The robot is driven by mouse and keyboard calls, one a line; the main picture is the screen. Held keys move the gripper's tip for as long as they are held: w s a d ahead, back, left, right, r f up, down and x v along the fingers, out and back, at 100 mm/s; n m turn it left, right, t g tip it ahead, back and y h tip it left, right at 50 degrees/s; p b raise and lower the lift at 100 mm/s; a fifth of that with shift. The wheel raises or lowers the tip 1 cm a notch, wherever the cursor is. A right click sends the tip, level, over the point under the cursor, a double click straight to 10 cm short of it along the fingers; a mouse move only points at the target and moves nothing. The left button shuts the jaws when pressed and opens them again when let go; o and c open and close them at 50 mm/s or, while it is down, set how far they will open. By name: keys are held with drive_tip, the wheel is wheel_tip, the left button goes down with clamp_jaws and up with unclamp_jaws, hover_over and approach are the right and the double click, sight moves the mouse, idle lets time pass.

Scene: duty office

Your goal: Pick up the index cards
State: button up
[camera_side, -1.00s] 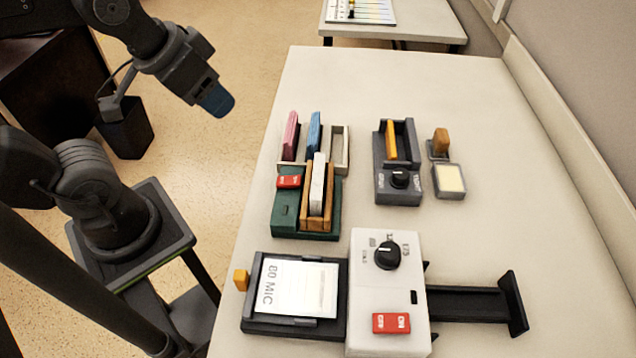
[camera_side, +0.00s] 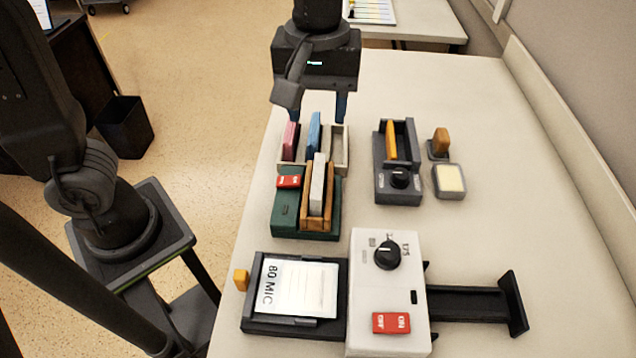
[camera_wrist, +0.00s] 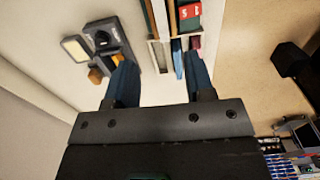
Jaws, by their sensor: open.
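Several thin card-like stacks stand on edge; I cannot tell for certain which are the index cards. A pink stack (camera_side: 290,140) and a blue stack (camera_side: 314,133) stand in a pale divided tray (camera_side: 341,150), whose right slot looks empty. A white stack (camera_side: 318,184) stands in a wooden holder (camera_side: 305,205) on a green base. My gripper (camera_side: 318,108) is open, fingers down, above the tray's far end. In the wrist view, its fingers (camera_wrist: 160,78) are apart with nothing between them; the blue stack (camera_wrist: 177,58) and pink stack (camera_wrist: 195,43) appear near the right finger.
A grey device (camera_side: 398,183) holding an orange piece stands to the right, beside an orange-handled block (camera_side: 440,141) and a cream pad (camera_side: 450,180). In front are a black-framed laminating-style tray (camera_side: 250,320) and a white control box (camera_side: 365,290). The table's right side is clear.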

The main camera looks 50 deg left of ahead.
sight(318, 173)
wheel_tip(318, 173, down, 14)
drive_tip(key=shift+w+r, duration=0.1)
idle(0.5)
drive_tip(key=shift+c, duration=0.3)
